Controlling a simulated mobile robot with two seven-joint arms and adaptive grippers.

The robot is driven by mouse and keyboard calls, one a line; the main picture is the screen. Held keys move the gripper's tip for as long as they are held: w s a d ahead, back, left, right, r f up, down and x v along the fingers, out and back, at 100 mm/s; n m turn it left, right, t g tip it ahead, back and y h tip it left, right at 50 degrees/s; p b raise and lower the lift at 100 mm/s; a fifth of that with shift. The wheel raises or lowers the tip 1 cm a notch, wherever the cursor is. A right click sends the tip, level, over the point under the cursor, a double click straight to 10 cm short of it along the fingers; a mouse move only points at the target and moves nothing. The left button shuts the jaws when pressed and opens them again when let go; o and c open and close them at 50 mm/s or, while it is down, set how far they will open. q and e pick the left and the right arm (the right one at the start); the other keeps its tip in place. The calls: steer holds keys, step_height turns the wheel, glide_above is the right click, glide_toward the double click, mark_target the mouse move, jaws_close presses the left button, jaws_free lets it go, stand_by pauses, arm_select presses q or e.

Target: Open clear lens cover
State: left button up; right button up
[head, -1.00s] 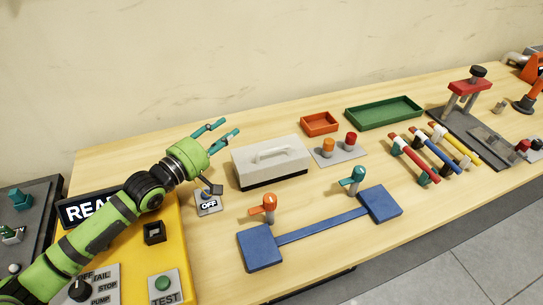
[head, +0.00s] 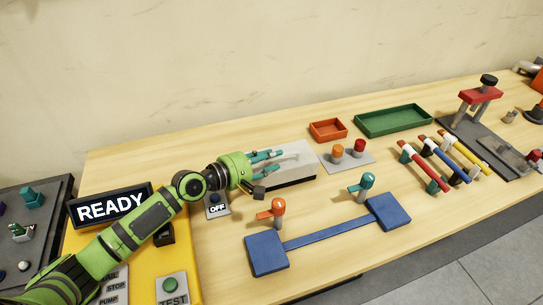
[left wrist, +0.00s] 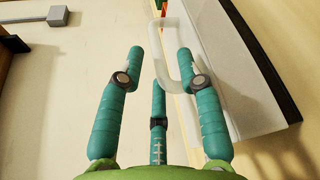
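The pale lens cover (head: 300,171), a block with a dark base and a handle on top, sits closed on the bench in the middle of the head view. My left gripper (head: 272,155) has its teal fingers over the cover's left part and hides some of it. In the left wrist view the three fingers are spread, with the gripper (left wrist: 160,70) open. The whitish handle loop (left wrist: 158,50) lies between and just beyond the fingertips; I cannot tell whether they touch it. The cover's pale body (left wrist: 232,60) is at the right. My right gripper is not in view.
A blue two-pad bar (head: 325,230) with orange (head: 273,209) and teal (head: 366,182) levers stands in front. A plate with an orange and a red button (head: 347,153) is to the right. Red (head: 328,130) and green (head: 393,120) trays are behind. A READY sign (head: 111,207) is left.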

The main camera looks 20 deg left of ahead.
arm_select(q)
steer(key=shift+w+d, duration=0.2)
steer(key=shift+w, duration=0.05)
steer(key=shift+f, duration=0.1)
jaws_close()
steer(key=shift+w+a+r+n+p, duration=0.1)
steer(key=shift+w+r+n+p, duration=0.1)
steer(key=shift+r+n+p, duration=0.1)
